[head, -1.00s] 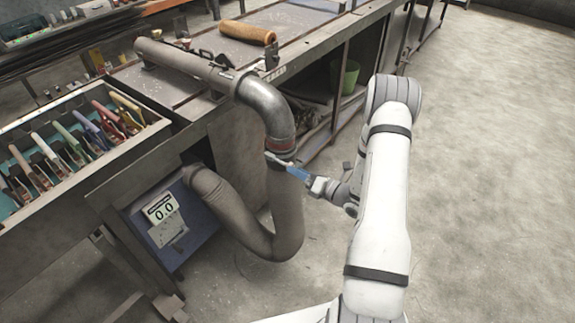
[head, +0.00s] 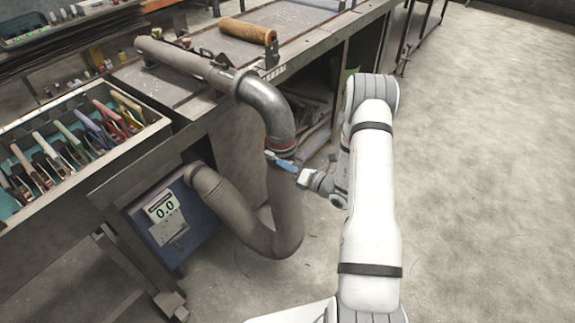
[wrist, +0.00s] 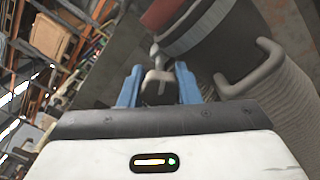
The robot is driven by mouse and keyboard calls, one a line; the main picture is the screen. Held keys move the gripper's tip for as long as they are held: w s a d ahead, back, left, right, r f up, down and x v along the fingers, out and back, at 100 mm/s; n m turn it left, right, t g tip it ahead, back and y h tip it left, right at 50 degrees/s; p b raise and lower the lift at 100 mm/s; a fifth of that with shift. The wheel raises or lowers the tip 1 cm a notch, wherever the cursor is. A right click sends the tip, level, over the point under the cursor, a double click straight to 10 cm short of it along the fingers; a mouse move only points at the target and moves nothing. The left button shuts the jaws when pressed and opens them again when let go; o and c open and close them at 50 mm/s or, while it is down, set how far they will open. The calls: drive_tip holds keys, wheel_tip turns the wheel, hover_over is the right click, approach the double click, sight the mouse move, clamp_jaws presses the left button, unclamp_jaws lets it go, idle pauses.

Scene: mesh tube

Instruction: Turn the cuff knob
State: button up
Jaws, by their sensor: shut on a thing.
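The cuff knob (wrist: 157,84) is a small grey-brown piece on a short stem at the cuff's side. It sits between the blue fingers of my gripper (wrist: 157,88) in the wrist view, and the gripper is shut on it. The dark cuff (wrist: 205,25) wraps the joint between the metal elbow pipe (head: 268,105) and the grey mesh hose (head: 285,205). A reddish band (head: 283,142) shows just above the cuff. In the head view my gripper (head: 280,162) reaches the cuff from the right; the knob is too small to make out there.
A blue box (head: 170,222) with a display reading 0.0 stands under the bench at the hose's other end. A tray (head: 165,122) of colored-handled tools is at left. A brown roll (head: 248,31) lies on the bench. Open floor (head: 480,180) is at right.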

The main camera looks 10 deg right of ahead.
drive_tip(key=c, duration=0.3)
drive_tip(key=shift+f+n+b, duration=0.1)
drive_tip(key=shift+n+b, duration=0.2)
drive_tip(key=shift+b, duration=0.1)
